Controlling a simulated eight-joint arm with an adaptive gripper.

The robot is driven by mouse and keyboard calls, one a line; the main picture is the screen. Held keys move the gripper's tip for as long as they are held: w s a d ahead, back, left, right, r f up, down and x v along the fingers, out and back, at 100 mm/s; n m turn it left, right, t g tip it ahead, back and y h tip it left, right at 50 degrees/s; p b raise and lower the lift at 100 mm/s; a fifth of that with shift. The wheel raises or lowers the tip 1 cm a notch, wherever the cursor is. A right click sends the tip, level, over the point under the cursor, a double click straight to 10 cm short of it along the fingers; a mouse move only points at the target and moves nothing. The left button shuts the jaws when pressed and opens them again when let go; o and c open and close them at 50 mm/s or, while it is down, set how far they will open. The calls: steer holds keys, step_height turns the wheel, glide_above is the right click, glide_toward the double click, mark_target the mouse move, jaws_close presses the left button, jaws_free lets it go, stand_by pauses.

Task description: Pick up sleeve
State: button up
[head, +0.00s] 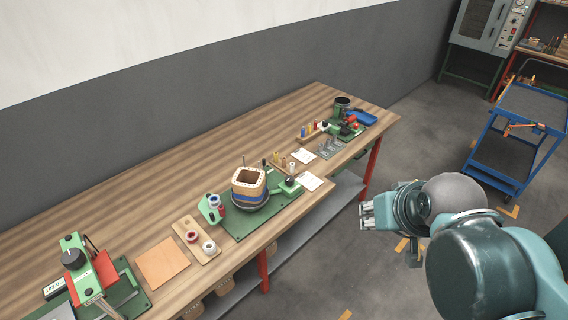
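I cannot tell for sure which thing is the sleeve. Several small coloured cylinders (309,127) stand in another wooden rack farther right. My gripper (366,212) is in front of the bench at the right, over the floor, pointing left. It is apart from all bench items. Its fingers are too small to tell open from shut, and I see nothing held.
The wooden bench (140,215) carries a wound coil (249,185) on a green mat, tape rolls (209,247) on a board, and a green press (88,270) at the left. White cards (310,181) lie near the front edge. A blue cart (530,105) stands far right.

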steer(key=w+a+r+n+g, duration=0.1)
steer(key=w+a+r+n, duration=0.1)
steer(key=w+r, duration=0.35)
steer(key=n+g+p, duration=0.1)
steer(key=n+g, duration=0.5)
steer(key=n, duration=0.5)
glide_above(284, 162)
steer(key=w, duration=0.1)
step_height(284, 162, down, 28)
steer(key=shift+d, duration=0.1)
steer(key=shift+f, duration=0.1)
steer(key=shift+f, duration=1.2)
steer(key=shift+f, duration=0.1)
